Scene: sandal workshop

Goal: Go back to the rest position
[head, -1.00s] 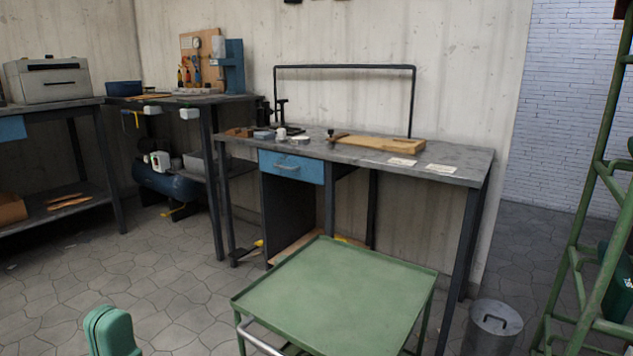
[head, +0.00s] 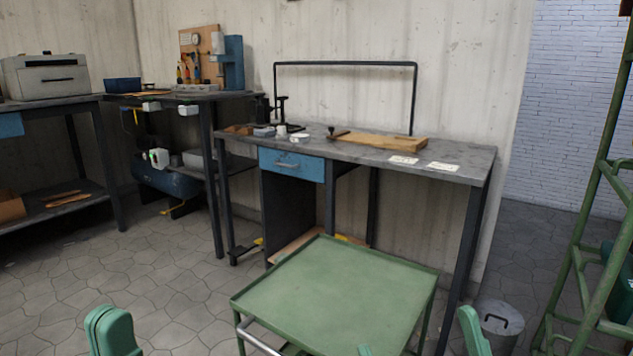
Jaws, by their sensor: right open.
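My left gripper (head: 112,330) shows as green rounded fingers at the bottom left edge, over the floor. Its fingers overlap from this angle, so I cannot tell whether it is open. My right gripper (head: 418,332) is at the bottom edge, in front of the green cart's right side. One green finger shows to the right of the cart and only the tip of the other shows at the cart's front, so it is open, with nothing seen between the fingers. The rest of both grippers is cut off by the frame.
A green cart (head: 335,290) with an empty top stands close in front. Behind it is a workbench (head: 455,158) with a blue drawer (head: 291,165) and a wooden board (head: 380,142). A metal bin (head: 497,325) and a green rack (head: 590,230) stand right. Floor is free at left.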

